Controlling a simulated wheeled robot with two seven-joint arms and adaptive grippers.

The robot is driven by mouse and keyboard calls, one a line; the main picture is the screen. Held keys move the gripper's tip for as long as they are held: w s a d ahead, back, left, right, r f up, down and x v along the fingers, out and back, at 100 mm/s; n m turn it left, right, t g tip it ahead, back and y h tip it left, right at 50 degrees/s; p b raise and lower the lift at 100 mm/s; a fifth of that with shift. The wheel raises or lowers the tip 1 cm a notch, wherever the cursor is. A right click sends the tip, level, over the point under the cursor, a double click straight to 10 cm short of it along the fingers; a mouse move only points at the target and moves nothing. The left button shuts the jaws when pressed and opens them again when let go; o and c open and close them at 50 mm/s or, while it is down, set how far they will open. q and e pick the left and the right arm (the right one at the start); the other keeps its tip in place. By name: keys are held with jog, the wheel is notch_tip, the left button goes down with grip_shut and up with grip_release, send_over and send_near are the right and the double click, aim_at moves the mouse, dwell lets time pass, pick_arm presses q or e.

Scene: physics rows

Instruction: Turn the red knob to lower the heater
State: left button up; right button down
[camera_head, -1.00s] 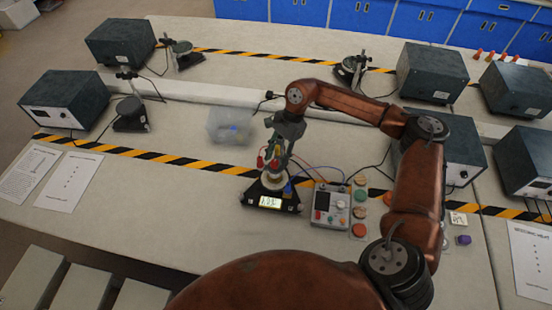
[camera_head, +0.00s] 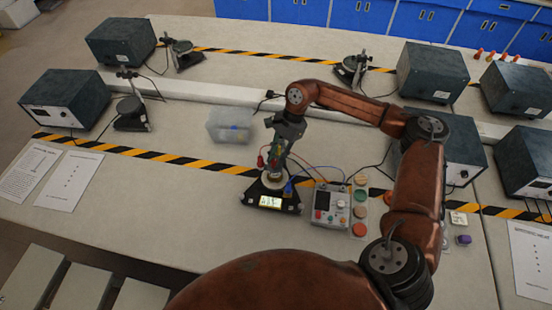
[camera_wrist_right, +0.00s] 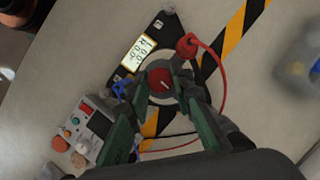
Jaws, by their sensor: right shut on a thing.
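The red knob (camera_wrist_right: 160,83) is a round red cap with a pale line on it, on a light disc of the black-based apparatus. In the right wrist view my right gripper (camera_wrist_right: 163,80) has its green fingers closed on both sides of the knob. In the head view the right gripper (camera_head: 275,168) points down over the apparatus (camera_head: 252,196) and hides the knob. A lit display (camera_head: 270,202) is on the front of the apparatus; its digits are too blurred to read surely. My left gripper is not in view.
A red plug and cable (camera_wrist_right: 187,45) sit close to the fingers. A grey control box (camera_head: 331,206) with buttons stands to the right, beside coloured discs (camera_head: 359,213). A clear box (camera_head: 230,126) stands behind left.

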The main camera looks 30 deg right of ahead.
jog(key=shift+m, duration=0.3)
jog(key=shift+m+t, duration=0.5)
jog(key=shift+m, duration=0.5)
jog(key=m+t, duration=0.1)
jog(key=m, duration=0.2)
jog(key=shift+s+m, duration=0.15)
jog(key=shift+m, duration=0.15)
jog(key=m+t+b, duration=0.1)
jog(key=m+t, duration=0.1)
jog(key=m, duration=0.2)
jog(key=shift+h, duration=0.4)
jog(key=m+b, duration=0.1)
jog(key=m, duration=0.2)
jog(key=shift+s+a+t+h, duration=0.1)
jog(key=shift+t+h, duration=0.3)
jog(key=m+b, duration=0.1)
jog(key=m, duration=0.1)
jog(key=m+h+b, duration=0.1)
jog(key=m, duration=0.1)
jog(key=shift+a+f+m+t, duration=0.1)
jog(key=shift+a+m+t, duration=0.05)
jog(key=shift+m+t, duration=0.2)
jog(key=m+h+b, duration=0.1)
jog(key=m+b, duration=0.1)
jog(key=m, duration=0.1)
jog(key=shift+h, duration=0.4)
jog(key=shift+m+h+b, duration=0.4)
jog(key=shift+m, duration=0.75)
